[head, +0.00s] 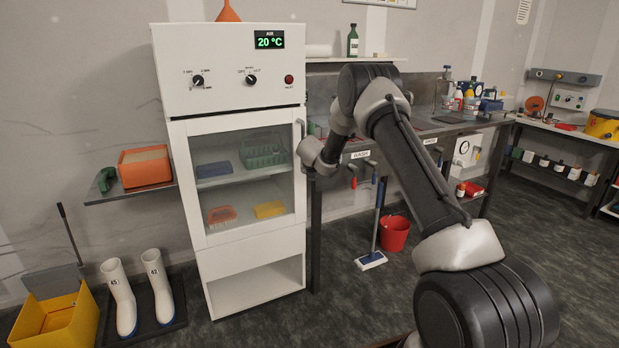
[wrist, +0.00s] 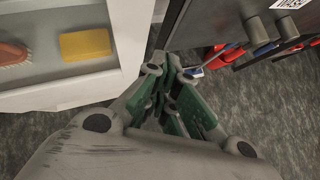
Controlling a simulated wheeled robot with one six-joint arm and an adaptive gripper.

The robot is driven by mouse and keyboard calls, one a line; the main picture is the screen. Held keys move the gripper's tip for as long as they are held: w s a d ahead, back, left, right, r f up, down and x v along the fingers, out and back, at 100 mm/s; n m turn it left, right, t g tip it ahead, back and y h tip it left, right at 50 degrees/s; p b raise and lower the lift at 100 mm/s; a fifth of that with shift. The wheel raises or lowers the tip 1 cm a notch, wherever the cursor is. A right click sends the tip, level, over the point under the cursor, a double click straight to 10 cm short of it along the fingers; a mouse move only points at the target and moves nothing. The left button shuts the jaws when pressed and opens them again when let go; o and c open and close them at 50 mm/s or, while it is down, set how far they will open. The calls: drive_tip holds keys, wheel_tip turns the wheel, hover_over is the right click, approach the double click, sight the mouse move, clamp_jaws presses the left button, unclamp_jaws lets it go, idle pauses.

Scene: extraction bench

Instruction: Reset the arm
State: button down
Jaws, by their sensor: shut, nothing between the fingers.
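My arm arches over from the lower right in the head view, and its wrist end is beside the right edge of the white cabinet (head: 230,72). My gripper's fingers cannot be made out there. In the wrist view my gripper (wrist: 168,88) points down toward the dark floor, its green-padded fingers shut with nothing between them. The cabinet's white frame (wrist: 130,38) is close on the left of the fingers. I cannot tell whether they touch it. The cabinet's glass door (head: 242,180) looks shut, with its handle (head: 301,128) near my wrist.
Inside the cabinet are a yellow sponge (head: 269,210), an orange brush (head: 222,214), a blue item (head: 213,169) and a green basket (head: 263,151). A workbench (head: 430,125) stands right of it, with a red bucket (head: 395,233) below. White boots (head: 118,290) stand left. Floor in front is clear.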

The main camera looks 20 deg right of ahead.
drive_tip(key=s+d+r+m+g+h, duration=0.1)
drive_tip(key=s+d+r+m+g, duration=0.1)
drive_tip(key=s+d+r+m, duration=0.45)
drive_tip(key=s+d+r+m+g+h, duration=0.2)
drive_tip(key=s+d+m, duration=0.2)
drive_tip(key=s+m, duration=0.5)
drive_tip(key=s+d+r+m+g+h, duration=0.15)
drive_tip(key=s+d+r+m, duration=0.3)
drive_tip(key=s, duration=0.55)
drive_tip(key=s+a+r+m+y, duration=0.2)
drive_tip(key=s+a+r+m, duration=0.2)
drive_tip(key=s, duration=0.9)
drive_tip(key=s+a+r+m+y, duration=0.3)
drive_tip(key=s+a+r+m, duration=0.1)
drive_tip(key=s, duration=0.9)
drive_tip(key=s+a+r+m+t+y, duration=0.1)
drive_tip(key=s+a+r+m, duration=0.3)
drive_tip(key=s, duration=0.9)
drive_tip(key=shift+a+r+y, duration=0.55)
drive_tip(key=shift+a+y, duration=0.15)
drive_tip(key=shift+y, duration=0.05)
